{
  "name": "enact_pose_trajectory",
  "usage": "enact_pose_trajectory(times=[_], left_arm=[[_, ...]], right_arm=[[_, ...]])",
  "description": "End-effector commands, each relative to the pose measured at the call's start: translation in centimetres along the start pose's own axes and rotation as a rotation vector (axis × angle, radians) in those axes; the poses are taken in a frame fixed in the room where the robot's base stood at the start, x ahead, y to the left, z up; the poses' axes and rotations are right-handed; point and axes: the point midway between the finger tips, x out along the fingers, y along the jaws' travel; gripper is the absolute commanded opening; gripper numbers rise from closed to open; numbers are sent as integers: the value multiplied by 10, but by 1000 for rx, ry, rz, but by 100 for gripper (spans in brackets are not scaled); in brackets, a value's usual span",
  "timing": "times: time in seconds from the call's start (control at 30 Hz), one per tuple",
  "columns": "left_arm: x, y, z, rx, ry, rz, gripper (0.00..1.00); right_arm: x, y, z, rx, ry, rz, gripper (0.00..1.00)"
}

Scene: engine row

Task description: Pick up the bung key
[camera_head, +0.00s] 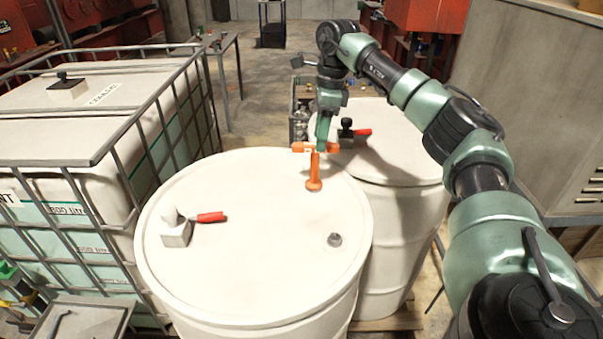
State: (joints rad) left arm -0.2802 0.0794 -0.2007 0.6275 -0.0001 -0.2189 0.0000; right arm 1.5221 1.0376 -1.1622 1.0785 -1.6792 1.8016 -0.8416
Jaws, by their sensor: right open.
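The orange bung key (314,172) stands upright near the back right rim of the front white drum (255,285). It has a T-shaped handle at the top and a wider foot at the drum lid. My right gripper (323,143) comes down from above at the handle, with orange showing on both sides of it. The gripper is open; whether its fingers touch the handle cannot be told. My left gripper is not in view.
A white block with a red lever (193,227) and a grey bung (335,240) are on the same lid. A second white drum (395,165) with a red-handled valve (352,130) stands behind right. A caged tank (85,140) is at left.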

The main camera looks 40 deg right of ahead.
Motion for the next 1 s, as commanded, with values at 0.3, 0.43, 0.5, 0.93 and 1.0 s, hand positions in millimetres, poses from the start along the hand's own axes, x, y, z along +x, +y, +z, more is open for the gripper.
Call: enact_pose_trajectory(times=[0.3, 0.43, 0.5, 0.93, 1.0], left_arm=[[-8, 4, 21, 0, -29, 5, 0], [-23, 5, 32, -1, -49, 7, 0], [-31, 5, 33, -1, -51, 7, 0], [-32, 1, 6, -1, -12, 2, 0], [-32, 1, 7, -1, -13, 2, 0]], right_arm=[[32, -1, 1, 0, 2, 2, 46], [46, -3, 6, 0, 2, 3, 46], [57, -4, 9, 0, 2, 4, 46], [83, -5, 8, 0, -1, 0, 46], [83, -5, 8, 0, -1, 0, 26]])
